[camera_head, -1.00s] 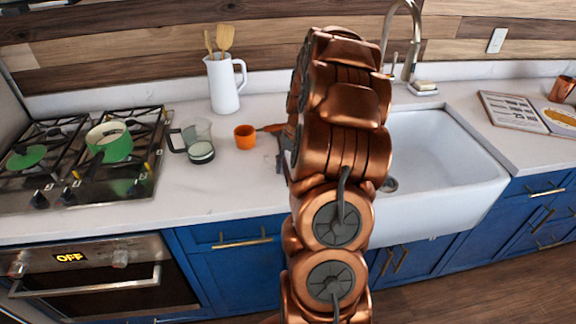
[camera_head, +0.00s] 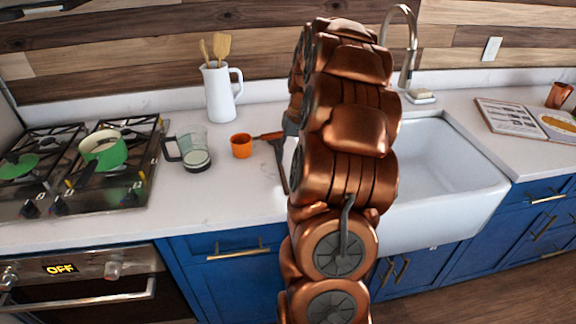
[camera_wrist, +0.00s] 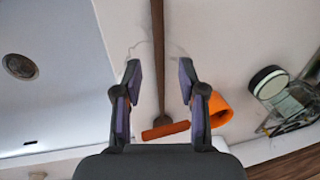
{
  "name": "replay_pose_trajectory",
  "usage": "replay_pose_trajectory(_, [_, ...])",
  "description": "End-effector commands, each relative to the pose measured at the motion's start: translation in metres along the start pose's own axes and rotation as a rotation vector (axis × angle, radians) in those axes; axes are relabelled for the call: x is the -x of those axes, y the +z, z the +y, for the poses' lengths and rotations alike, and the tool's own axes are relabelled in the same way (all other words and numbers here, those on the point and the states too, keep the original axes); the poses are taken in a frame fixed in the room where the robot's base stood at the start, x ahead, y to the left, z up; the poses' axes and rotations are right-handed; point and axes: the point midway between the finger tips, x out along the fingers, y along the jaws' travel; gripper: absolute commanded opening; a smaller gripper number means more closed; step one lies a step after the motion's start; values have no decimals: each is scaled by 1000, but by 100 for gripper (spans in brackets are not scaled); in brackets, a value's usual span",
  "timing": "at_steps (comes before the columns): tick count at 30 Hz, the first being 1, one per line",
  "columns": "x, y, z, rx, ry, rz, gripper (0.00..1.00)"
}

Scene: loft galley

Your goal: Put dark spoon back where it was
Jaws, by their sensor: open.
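The dark spoon (camera_head: 281,168) lies on the white counter just left of my arm in the head view. In the wrist view the long brown spoon (camera_wrist: 158,50) runs from the top edge down between my fingers. Its wider end lies by an orange-handled item (camera_wrist: 165,130), which also shows beside the cup in the head view (camera_head: 267,135). My gripper (camera_wrist: 160,72) is open, with one finger on each side of the spoon in the picture and a gap on both sides. In the head view my arm hides most of the gripper.
An orange cup (camera_head: 241,146) and a clear jug (camera_head: 195,150) stand left of the spoon. A white pitcher with utensils (camera_head: 219,92) is behind. The stove with a green pot (camera_head: 104,152) is at left; the white sink (camera_head: 450,215) is right of my arm.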

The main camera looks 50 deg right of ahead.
Motion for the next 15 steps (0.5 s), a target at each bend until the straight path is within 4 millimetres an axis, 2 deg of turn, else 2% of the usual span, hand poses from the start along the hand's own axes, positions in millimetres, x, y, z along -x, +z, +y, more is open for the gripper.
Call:
replay_pose_trajectory(8, [6,2,-4,6,1,-2,41])
replay_pose_trajectory(11, [8,12,-21,35,5,-10,41])
replay_pose_trajectory(15, [10,45,-65,113,16,-39,41])
